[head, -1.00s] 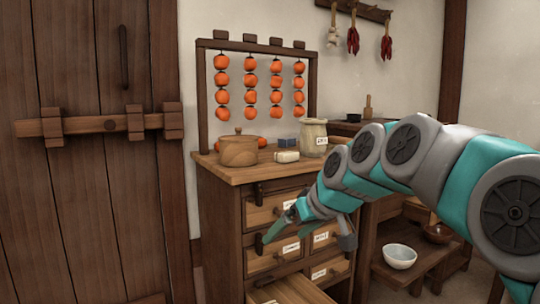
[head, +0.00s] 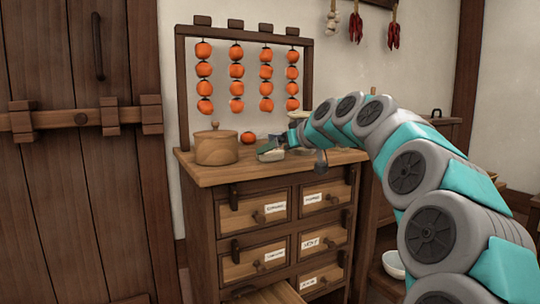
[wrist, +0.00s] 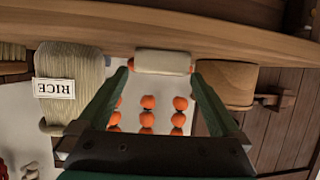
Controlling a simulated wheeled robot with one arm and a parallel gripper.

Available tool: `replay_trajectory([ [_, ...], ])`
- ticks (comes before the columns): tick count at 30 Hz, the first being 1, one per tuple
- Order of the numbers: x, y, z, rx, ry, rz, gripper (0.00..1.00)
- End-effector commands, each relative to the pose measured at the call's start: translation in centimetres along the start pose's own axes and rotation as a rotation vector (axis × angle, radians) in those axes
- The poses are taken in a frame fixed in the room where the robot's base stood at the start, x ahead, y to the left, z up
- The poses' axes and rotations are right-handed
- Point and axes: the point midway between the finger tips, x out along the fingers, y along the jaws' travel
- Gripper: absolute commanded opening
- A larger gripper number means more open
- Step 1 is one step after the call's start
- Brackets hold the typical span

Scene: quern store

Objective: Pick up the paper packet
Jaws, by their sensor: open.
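The paper packet (wrist: 162,62) is a pale cream, rounded bundle. In the wrist view, which is upside down, it lies on the cabinet top just ahead of my fingertips. My gripper (wrist: 161,74) is open, with one green finger near each end of the packet; I cannot tell whether they touch it. In the head view my gripper (head: 270,149) is low over the cabinet top, right of the wooden pot, and it and my arm largely hide the packet.
The lidded wooden pot (head: 216,147) stands close left of my gripper. Strings of persimmons (head: 236,78) hang from a rack behind. A lower cabinet drawer (head: 270,294) stands open.

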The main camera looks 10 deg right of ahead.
Motion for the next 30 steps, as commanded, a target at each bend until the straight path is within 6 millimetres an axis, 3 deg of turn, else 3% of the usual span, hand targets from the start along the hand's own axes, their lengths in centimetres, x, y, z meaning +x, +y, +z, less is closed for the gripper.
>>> replay_trajectory([
  [6, 3.2, -0.2, 0.0, -0.001, -0.002, -0.001, 1.00],
  [15, 3.8, -0.1, 0.0, -0.001, 0.000, 0.000, 0.99],
  [30, 3.8, -0.1, 0.1, 0.000, -0.002, 0.000, 0.43],
])
